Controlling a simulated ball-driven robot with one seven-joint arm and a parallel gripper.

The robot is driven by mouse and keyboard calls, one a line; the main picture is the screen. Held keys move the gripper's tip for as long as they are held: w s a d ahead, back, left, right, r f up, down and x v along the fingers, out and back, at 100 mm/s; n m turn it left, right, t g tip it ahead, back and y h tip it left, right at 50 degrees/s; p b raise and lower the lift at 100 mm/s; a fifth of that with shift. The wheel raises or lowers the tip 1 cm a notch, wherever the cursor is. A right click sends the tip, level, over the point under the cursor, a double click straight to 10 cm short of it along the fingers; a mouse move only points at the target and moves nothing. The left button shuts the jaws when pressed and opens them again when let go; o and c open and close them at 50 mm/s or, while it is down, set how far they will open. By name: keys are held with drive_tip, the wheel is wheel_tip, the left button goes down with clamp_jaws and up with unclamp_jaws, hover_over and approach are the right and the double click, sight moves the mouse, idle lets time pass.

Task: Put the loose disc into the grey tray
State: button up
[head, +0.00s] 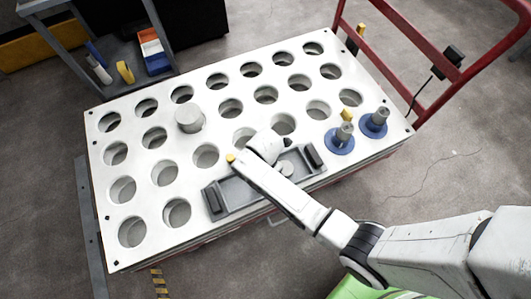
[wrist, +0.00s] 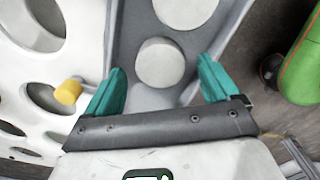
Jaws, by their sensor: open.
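The grey tray (head: 226,199) lies on the white board with holes, near its front edge, partly hidden by my arm. One pale round disc (head: 286,168) shows in the tray in the head view. The wrist view shows two pale discs over the tray floor: one disc (wrist: 160,63) seen between my fingers and one at the top edge (wrist: 185,9). A grey cylindrical disc (head: 190,118) stands on the board, left of the tray and farther back. My gripper (wrist: 161,75) is open with teal fingers above the tray. Whether the fingers touch the nearer disc I cannot tell.
Two blue-based grey pegs (head: 340,138) (head: 374,122) stand right of the tray. A yellow knob (wrist: 68,92) is left of my gripper. A red rail (head: 430,90) runs behind the board's right end. A grey shelf (head: 120,70) stands at upper left.

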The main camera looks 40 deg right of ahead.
wheel_tip(320, 180, up, 10)
drive_tip(key=p, duration=0.2)
drive_tip(key=shift+s, duration=0.1)
drive_tip(key=s+d+r+m, duration=0.2)
drive_tip(key=s+r+m, duration=0.2)
drive_tip(key=s+m, duration=0.3)
drive_tip(key=s+d+r+m+t, duration=0.1)
drive_tip(key=s+r+m, duration=0.4)
drive_tip(key=m, duration=0.8)
drive_tip(key=s+d, duration=0.1)
drive_tip(key=s, duration=0.2)
drive_tip(key=shift+s+d+r, duration=0.15)
drive_tip(key=shift+d+r, duration=0.1)
drive_tip(key=shift+d, duration=0.15)
wheel_tip(320, 180, up, 7)
drive_tip(key=p, duration=0.7)
drive_tip(key=shift+f, duration=0.2)
